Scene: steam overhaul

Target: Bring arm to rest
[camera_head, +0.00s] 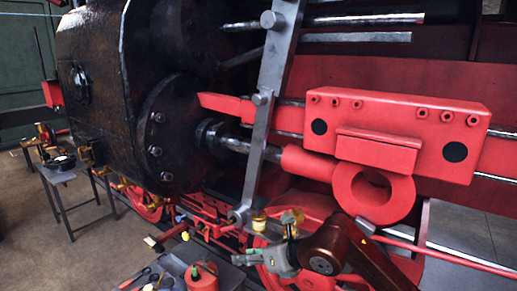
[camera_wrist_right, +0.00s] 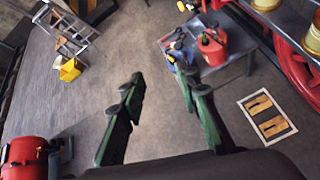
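My right gripper (camera_head: 242,259) is in the lower middle of the head view, in front of the locomotive's red running gear. Its brown arm (camera_head: 345,250) comes in from the lower right. In the right wrist view the two dark green fingers of the right gripper (camera_wrist_right: 162,92) stand wide apart with only floor between them. Nothing is held. My left gripper and arm show in neither view.
A red can (camera_head: 203,278) stands on a small tool table (camera_wrist_right: 235,72) close to the right gripper. The locomotive's crosshead (camera_head: 395,130) and grey lever (camera_head: 268,95) rise behind.

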